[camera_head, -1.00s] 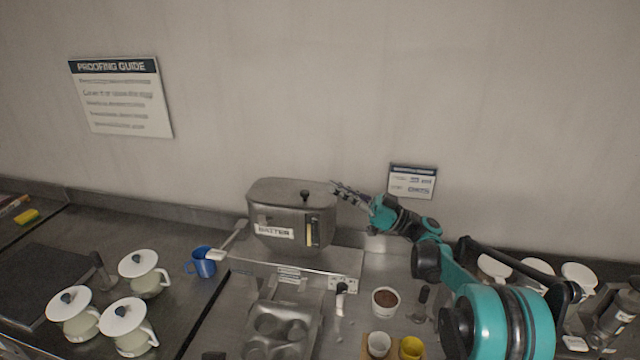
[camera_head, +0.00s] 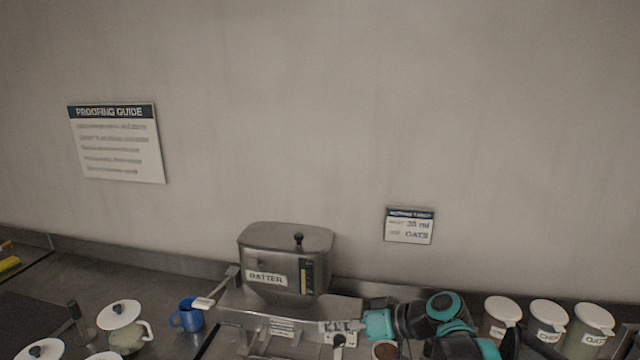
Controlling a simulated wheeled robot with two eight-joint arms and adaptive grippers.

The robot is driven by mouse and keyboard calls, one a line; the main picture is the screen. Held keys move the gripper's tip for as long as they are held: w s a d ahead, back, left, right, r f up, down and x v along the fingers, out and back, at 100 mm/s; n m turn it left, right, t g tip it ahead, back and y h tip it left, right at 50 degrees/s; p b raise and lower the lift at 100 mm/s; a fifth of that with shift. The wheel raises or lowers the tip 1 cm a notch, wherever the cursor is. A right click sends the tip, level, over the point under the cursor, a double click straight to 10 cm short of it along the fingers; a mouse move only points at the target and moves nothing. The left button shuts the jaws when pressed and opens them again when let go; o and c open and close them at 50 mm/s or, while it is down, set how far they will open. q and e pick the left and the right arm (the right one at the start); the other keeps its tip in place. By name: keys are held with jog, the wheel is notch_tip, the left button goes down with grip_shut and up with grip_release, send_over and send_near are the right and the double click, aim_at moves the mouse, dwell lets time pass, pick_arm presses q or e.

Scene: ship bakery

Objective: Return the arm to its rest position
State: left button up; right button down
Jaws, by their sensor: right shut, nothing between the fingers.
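My right arm comes in from the bottom right, in teal and black. Its gripper (camera_head: 338,326) is shut and empty, low in front of the metal ledge under the batter tank (camera_head: 285,262). The fingers point left and overlap the area by the dispenser's tap (camera_head: 338,341); I cannot tell whether they touch it. A brown-filled cup (camera_head: 385,351) shows partly below the gripper's wrist. My left gripper does not show.
Several lidded jars (camera_head: 549,318) stand at the right by the wall. A blue mug (camera_head: 187,315) and white-lidded pots (camera_head: 119,315) stand at the left. Two signs hang on the wall, a proofing guide (camera_head: 117,145) and a smaller card (camera_head: 409,226).

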pick_arm(q)
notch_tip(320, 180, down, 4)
jog(key=b, duration=0.3)
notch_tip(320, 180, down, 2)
jog(key=b, duration=0.2)
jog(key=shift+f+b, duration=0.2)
jog(key=shift+b, duration=0.15)
pick_arm(e)
jog(key=s+d+f+m+t+h, duration=0.1)
jog(key=s+d+f+m+h, duration=0.5)
jog(key=s+d+f+h, duration=0.5)
jog(key=s+d+f, duration=0.4)
jog(key=s+f, duration=0.3)
jog(key=s, duration=0.1)
jog(key=shift+d+f+t, duration=0.15)
jog(key=shift+d+t, duration=0.05)
jog(key=shift+t, duration=0.2)
